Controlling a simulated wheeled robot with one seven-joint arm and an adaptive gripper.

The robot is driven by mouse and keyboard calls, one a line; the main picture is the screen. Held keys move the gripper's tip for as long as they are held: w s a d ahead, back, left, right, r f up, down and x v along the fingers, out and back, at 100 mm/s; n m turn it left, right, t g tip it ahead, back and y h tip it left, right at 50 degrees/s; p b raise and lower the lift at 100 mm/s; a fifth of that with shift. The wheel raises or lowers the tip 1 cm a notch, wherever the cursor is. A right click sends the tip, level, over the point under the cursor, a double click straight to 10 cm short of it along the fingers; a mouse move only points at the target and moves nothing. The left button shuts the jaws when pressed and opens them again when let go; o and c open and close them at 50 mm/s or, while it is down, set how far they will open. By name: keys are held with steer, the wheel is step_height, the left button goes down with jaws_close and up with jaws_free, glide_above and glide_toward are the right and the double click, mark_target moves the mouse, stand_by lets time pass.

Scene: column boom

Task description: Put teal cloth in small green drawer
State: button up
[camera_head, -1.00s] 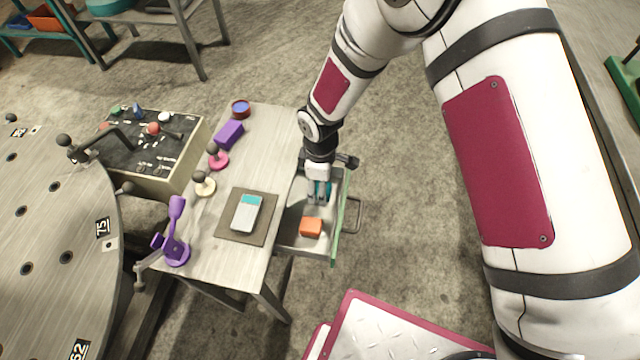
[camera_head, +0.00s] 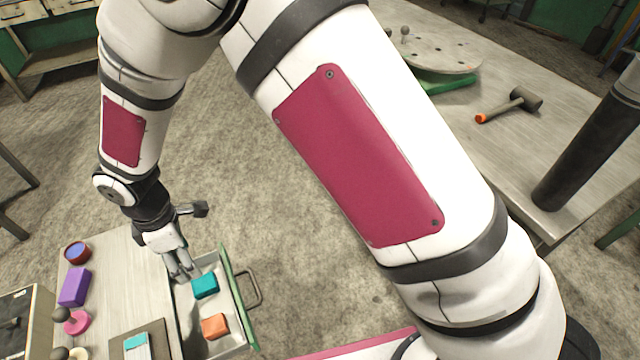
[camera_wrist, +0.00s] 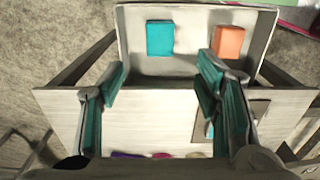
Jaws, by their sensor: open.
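The teal cloth (camera_head: 205,285) is a small folded block lying in the open small green drawer (camera_head: 238,299), near its far end. It also shows in the wrist view (camera_wrist: 160,38), flat on the drawer floor and apart from my fingers. The drawer has a green front with a grey handle and pale inner walls. My gripper (camera_head: 182,272) is open and empty, above the drawer's inner edge to the left of the cloth. In the wrist view my gripper (camera_wrist: 160,98) shows its teal-padded fingers wide apart, with the table edge between them.
An orange block (camera_head: 215,326) lies in the same drawer, apart from the cloth. On the table stand a purple block (camera_head: 74,287), a reddish bowl (camera_head: 77,252) and a pink-based knob (camera_head: 77,322). A mallet (camera_head: 510,105) lies on another table at right. Floor beyond the drawer is clear.

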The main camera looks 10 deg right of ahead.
steer(key=w+d+r+m+t, duration=0.2)
steer(key=d+r+m, duration=0.7)
steer(key=d+r, duration=1.25)
steer(key=s+d+r+m, duration=0.3)
steer(key=s+d+m, duration=0.2)
steer(key=s+d, duration=0.3)
steer(key=s+d+r+m+t, duration=0.1)
steer(key=s+d+r+m, duration=0.2)
steer(key=s+d+m, duration=0.3)
steer(key=s+d, duration=0.2)
steer(key=s, duration=0.2)
steer(key=shift+d+r+m, duration=0.3)
steer(key=shift+r, duration=0.05)
